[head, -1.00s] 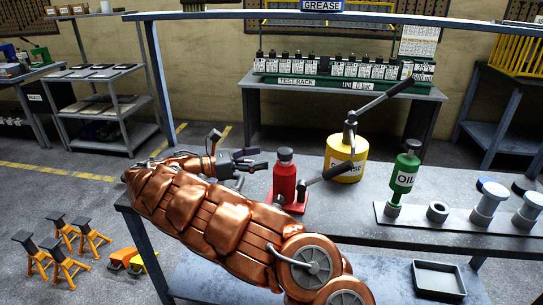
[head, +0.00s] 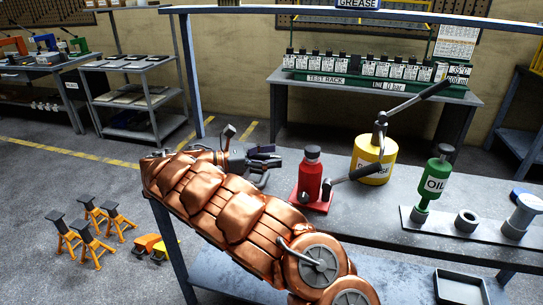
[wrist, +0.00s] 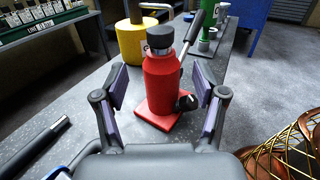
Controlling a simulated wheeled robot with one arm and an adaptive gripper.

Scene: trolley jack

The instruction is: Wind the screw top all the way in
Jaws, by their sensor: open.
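The red bottle jack (head: 312,180) stands upright on its red base on the grey workbench. Its dark screw top (head: 312,151) sits on the neck, and a dark handle sticks out to the right. In the wrist view the jack (wrist: 163,85) stands ahead of my gripper, and its black screw top (wrist: 160,37) shows with a short metal neck below. My gripper (wrist: 160,88) is open, with one finger on each side of the jack in the picture. In the head view my gripper (head: 268,163) is to the left of the jack, apart from it and empty.
A yellow grease can (head: 374,160) with a long lever stands behind the jack. A green oil can (head: 433,180) and metal cylinders stand on a plate at the right. A black tray (head: 460,287) lies lower right. The test rack (head: 375,70) is behind.

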